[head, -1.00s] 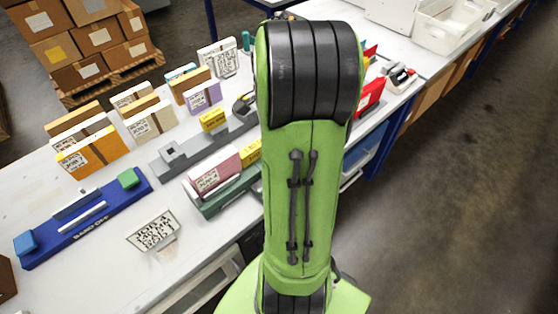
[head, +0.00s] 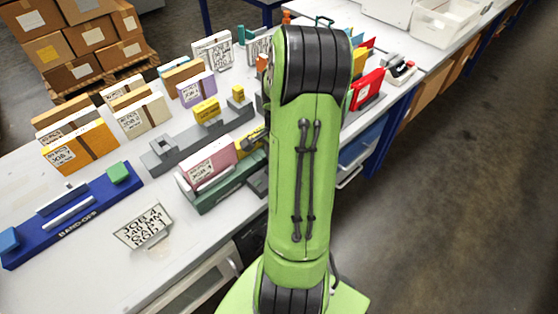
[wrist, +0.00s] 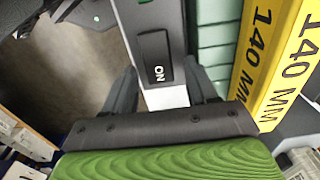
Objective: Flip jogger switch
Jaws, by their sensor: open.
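The jogger switch (wrist: 155,62), a dark rocker marked ON, shows at the top middle of the wrist view on a dark and pale housing. My gripper (wrist: 162,88) is open, with one dark finger on each side of the switch's lower end. I cannot tell whether either finger touches it. In the head view, a dark green jogger base (head: 228,191) carries a pink block (head: 208,166). The switch is not visible in the head view, and my green arm hides most of the gripper there.
A yellow 140 MM block (wrist: 272,62) stands close to the right finger in the wrist view. A grey stepped fixture (head: 185,150), a blue BAND-OFF fixture (head: 75,215) and a JOB 4 card (head: 143,224) are on the bench. The floor at right is clear.

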